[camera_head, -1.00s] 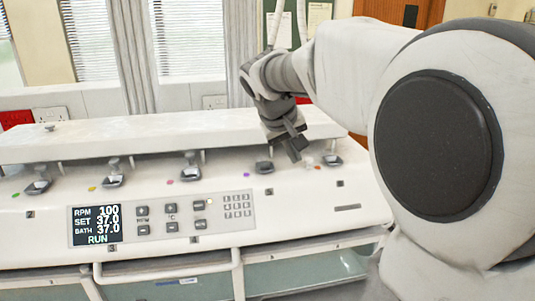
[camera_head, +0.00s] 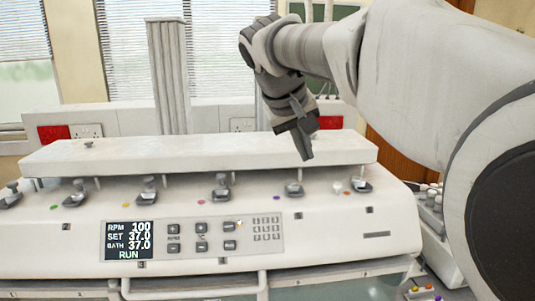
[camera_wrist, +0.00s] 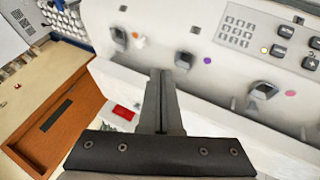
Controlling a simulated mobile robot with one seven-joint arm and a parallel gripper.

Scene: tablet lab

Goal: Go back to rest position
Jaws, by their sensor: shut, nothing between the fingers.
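My gripper (camera_head: 306,156) hangs from my raised arm in front of the right part of a white lab machine (camera_head: 330,238), pointing down. In the wrist view my gripper (camera_wrist: 162,75) has its dark fingers pressed together with nothing between them. The machine has a dark display (camera_head: 129,240) reading RPM 100, SET 37.0, BATH 37.0 and RUN, beside a keypad (camera_head: 267,229). Several metal levers, such as one at the right (camera_head: 294,189), stand in a row along its front. My gripper appears apart from the machine.
A long white lid (camera_head: 200,152) tops the machine. At the right are a white rack (camera_head: 432,215) with small vials and a brown wooden door (camera_head: 393,155). Windows with blinds (camera_head: 140,65) and a wall with sockets (camera_head: 86,131) lie behind.

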